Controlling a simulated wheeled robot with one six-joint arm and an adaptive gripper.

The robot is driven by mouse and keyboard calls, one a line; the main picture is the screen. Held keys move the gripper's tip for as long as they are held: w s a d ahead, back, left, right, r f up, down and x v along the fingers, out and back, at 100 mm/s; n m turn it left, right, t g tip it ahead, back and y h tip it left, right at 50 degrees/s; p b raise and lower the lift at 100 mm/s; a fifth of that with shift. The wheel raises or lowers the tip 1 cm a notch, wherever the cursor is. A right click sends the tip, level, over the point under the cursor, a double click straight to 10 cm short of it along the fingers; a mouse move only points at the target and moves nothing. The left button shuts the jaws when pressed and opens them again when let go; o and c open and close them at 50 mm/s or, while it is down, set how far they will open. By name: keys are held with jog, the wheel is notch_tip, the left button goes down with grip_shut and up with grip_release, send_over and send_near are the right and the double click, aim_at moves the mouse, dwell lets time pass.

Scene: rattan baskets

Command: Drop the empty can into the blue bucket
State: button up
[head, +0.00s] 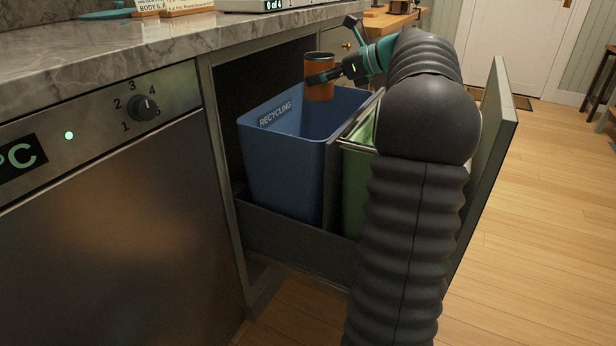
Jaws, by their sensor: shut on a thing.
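An orange-brown can (319,68) is held upright above the blue bucket (283,165), over its open top. My gripper (322,79) is shut on the can, reaching in from the right. The blue bucket has a "RECYCLING" label on its inner far-left wall and stands in a pulled-out cabinet drawer. The bucket's floor is hidden from this view, so I cannot tell what lies inside.
A green bucket (353,190) stands right of the blue one, partly hidden by my arm. The drawer front (492,150) stands out to the right. A marble counter (150,55) and a steel appliance (115,230) are at the left.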

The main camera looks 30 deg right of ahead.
jog(key=shift+f, duration=0.45)
jog(key=shift+a, duration=0.1)
jog(key=o, duration=1.2)
jog(key=v, duration=1.2)
